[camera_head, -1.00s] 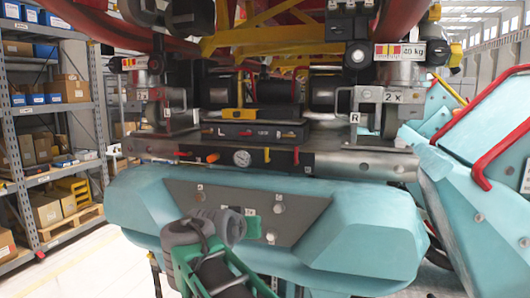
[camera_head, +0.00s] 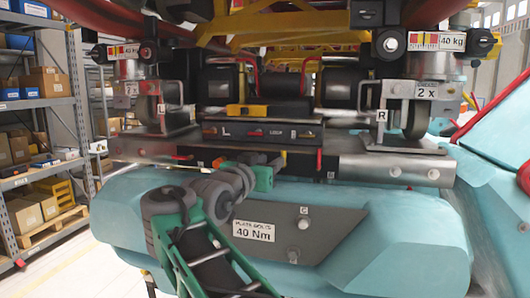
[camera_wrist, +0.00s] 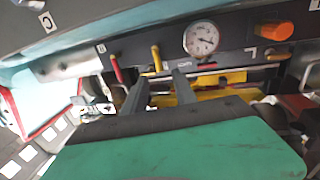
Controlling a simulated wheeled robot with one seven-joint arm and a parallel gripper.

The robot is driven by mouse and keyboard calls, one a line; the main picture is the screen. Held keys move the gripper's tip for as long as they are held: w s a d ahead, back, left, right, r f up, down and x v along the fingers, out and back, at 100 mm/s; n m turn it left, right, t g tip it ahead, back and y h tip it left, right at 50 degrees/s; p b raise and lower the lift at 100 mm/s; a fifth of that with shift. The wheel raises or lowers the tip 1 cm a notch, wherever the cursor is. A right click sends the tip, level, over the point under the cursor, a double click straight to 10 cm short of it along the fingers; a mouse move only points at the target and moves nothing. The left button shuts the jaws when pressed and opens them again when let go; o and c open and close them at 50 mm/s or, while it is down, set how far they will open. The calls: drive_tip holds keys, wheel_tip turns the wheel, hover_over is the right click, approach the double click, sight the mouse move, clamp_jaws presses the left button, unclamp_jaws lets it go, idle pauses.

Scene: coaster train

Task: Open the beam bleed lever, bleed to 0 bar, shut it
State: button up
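A dark valve panel with a round white pressure gauge (camera_wrist: 201,39) fills the upper wrist view; I cannot read its value. Beside the gauge are a yellow lever (camera_wrist: 156,57), a red lever (camera_wrist: 117,68) and an orange knob (camera_wrist: 273,32). None has a label that I can read as the bleed lever. My gripper (camera_wrist: 160,78) has two dark fingers set apart with a gap between them, the yellow lever just beyond their tips. Nothing shows clasped. In the head view my gripper (camera_head: 263,178) is in front of the panel and hides the gauge; the red lever (camera_head: 319,160) shows right of it.
A steel beam (camera_head: 385,168) runs along the panel, above a turquoise body (camera_head: 400,230) with a "40 Nm" plate. Brackets with rollers (camera_head: 415,115) stand above at both sides. Shelves with boxes (camera_head: 35,120) stand at the far left.

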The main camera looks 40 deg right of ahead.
sight(283, 154)
drive_tip(key=p+x, duration=0.3)
drive_tip(key=x, duration=0.4)
drive_tip(key=shift+d+r, duration=0.1)
drive_tip(key=shift+d, duration=0.15)
drive_tip(key=shift+c, duration=0.4)
clamp_jaws()
